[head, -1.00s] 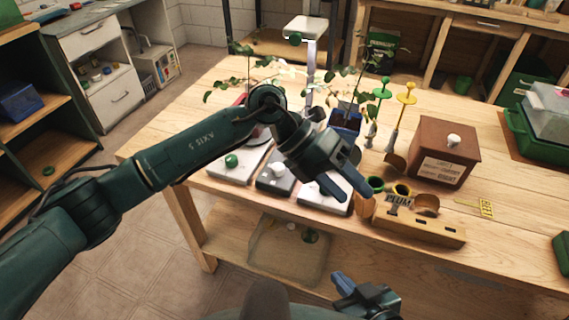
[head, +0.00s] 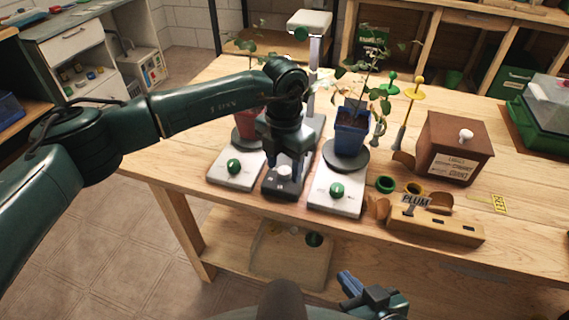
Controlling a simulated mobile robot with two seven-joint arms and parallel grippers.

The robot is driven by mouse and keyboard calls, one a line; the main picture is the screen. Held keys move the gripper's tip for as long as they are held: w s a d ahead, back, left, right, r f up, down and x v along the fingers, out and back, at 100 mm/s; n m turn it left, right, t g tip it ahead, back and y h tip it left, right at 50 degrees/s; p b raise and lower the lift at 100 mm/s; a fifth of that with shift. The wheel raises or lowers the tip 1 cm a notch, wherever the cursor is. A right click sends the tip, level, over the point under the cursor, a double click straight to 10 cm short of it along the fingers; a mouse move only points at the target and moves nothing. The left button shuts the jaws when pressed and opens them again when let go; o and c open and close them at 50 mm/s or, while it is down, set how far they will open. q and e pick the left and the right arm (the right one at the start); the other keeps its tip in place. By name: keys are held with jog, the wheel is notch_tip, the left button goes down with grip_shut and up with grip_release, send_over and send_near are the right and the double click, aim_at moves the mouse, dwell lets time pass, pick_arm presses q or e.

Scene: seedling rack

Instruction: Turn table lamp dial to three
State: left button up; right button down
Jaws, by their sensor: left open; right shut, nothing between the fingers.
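The table lamp has a white head (head: 309,22) on a pale post, with a green knob under the head. Below it, between two white units, a dark grey base (head: 283,192) carries a white dial (head: 284,172). My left gripper (head: 286,168) points down over this base, open, with its fingers about the white dial. Contact with the dial cannot be told, and the gripper hides much of the base and any markings. The white units have green dials, one on the left (head: 234,166) and one on the right (head: 337,190). My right gripper (head: 346,282) is shut and empty at the bottom, in front of the table.
A blue pot (head: 351,135) with a plant stands on the right white unit; a red pot (head: 247,120) is behind my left arm. A brown box (head: 453,148), a wooden block (head: 435,226) with a PLUM tag and small tools stand to the right. The front-left tabletop is clear.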

pick_arm(q)
jog(key=shift+f, duration=0.3)
jog(key=c, duration=1)
jog(key=shift+o, duration=0.2)
